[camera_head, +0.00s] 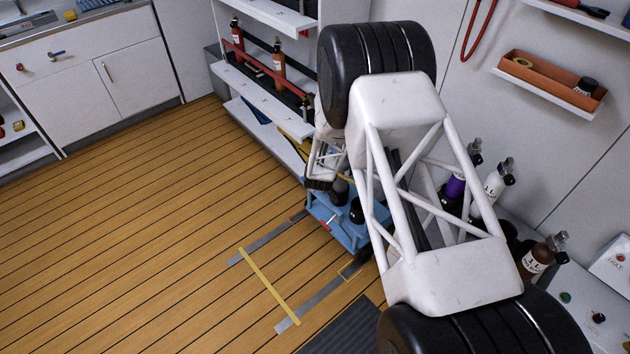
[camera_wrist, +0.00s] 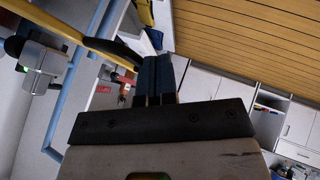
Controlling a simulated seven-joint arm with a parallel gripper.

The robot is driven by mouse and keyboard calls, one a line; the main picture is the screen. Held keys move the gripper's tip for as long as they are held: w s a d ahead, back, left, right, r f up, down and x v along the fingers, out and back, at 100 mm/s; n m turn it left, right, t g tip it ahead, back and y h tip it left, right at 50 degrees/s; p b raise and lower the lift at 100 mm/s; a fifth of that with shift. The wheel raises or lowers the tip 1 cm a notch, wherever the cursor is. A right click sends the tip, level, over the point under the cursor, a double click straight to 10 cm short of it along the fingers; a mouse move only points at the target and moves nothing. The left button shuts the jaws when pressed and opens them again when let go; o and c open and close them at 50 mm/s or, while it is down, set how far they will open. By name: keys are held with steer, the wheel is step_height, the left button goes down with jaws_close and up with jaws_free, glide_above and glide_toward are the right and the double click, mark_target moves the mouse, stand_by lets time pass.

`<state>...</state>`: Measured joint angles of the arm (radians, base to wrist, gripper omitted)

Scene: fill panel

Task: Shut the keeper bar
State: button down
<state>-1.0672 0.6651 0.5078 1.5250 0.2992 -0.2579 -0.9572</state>
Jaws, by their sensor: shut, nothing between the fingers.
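My gripper (camera_wrist: 158,66) shows in the wrist view with its dark fingers shut together and nothing between them. A yellow bar (camera_wrist: 58,22), which looks like the keeper bar, slants from the top left corner down toward the fingertips. It passes near a blue frame (camera_wrist: 72,100), and a dark piece lies by its near end. I cannot tell whether the fingers touch it. In the head view a blue cart (camera_head: 343,232) stands on the floor behind my arm, and my arm hides much of it. The gripper's fingers cannot be made out there.
A white shelf rack (camera_head: 262,88) holds bottles behind a red rail (camera_head: 248,60). More bottles (camera_head: 492,188) stand right of my arm. An orange tray (camera_head: 548,80) sits on a wall shelf. Taped lines (camera_head: 268,285) mark the floor by the cart. The wooden floor (camera_head: 140,220) at left is clear.

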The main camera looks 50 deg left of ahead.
steer(key=shift+w+a, duration=0.3)
steer(key=shift+w, duration=0.3)
steer(key=shift+w+a, duration=0.3)
steer(key=shift+w, duration=0.3)
steer(key=shift+w+a, duration=0.3)
steer(key=shift+w, duration=0.55)
steer(key=shift+w+a, duration=0.25)
steer(key=shift+w, duration=0.55)
steer(key=shift+s, duration=0.15)
steer(key=s, duration=0.3)
steer(key=shift+s+f, duration=0.1)
steer(key=shift+f, duration=0.2)
steer(key=shift+s+d+r, duration=0.1)
steer(key=shift+s, duration=0.25)
steer(key=s+a+v, duration=0.1)
steer(key=v, duration=0.8)
steer(key=shift+d+r, duration=0.2)
steer(key=shift+r, duration=0.05)
